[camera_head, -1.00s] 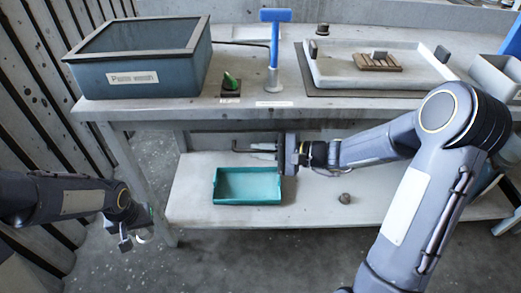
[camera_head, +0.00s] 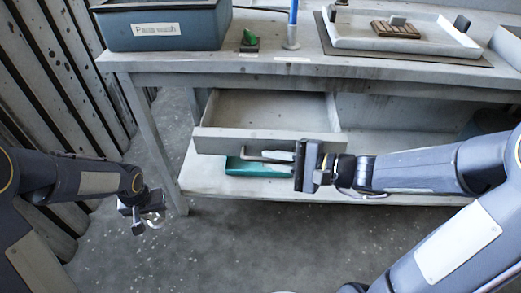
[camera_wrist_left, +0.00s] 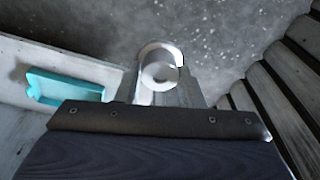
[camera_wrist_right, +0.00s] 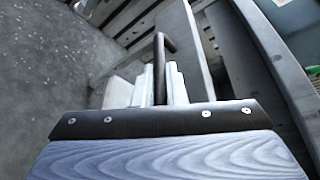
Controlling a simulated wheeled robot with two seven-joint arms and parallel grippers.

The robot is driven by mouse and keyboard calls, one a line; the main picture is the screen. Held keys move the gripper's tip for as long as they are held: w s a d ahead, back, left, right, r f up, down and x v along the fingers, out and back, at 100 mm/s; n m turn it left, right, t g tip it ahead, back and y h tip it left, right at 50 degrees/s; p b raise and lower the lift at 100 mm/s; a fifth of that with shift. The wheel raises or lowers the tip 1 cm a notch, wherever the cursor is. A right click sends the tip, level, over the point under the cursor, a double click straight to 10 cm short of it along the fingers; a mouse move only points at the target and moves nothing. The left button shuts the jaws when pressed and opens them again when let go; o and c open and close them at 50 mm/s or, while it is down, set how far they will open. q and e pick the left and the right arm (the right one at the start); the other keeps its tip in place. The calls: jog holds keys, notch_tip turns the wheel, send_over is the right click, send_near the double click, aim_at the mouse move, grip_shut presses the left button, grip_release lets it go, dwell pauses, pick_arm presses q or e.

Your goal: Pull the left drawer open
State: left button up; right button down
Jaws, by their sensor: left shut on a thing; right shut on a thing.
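The left drawer (camera_head: 225,140) under the workbench stands open, pulled out toward me, and its visible inside is bare. My right gripper (camera_head: 283,157) is shut on the drawer handle (camera_head: 250,158), a bar on the drawer front. In the right wrist view the dark bent handle (camera_wrist_right: 160,70) runs between the two fingers. My left gripper (camera_head: 147,210) hangs over the floor at the left, away from the drawer. It is shut on a shiny round metal part (camera_wrist_left: 160,70).
A teal tray (camera_head: 260,168) lies on the lower shelf (camera_head: 215,185), partly hidden below the drawer. The bench top (camera_head: 350,66) carries a blue-grey bin (camera_head: 165,30), a green-tipped item (camera_head: 249,40), a blue-topped post (camera_head: 292,25) and a pale tray (camera_head: 405,42). Floor in front is clear.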

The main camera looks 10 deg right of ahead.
pick_arm(q)
jog(key=shift+f, duration=0.2)
pick_arm(e)
jog(key=shift+s+a, duration=0.2)
jog(key=shift+s, duration=0.55)
jog(key=c, duration=1.5)
grip_release()
jog(key=shift+d, duration=0.1)
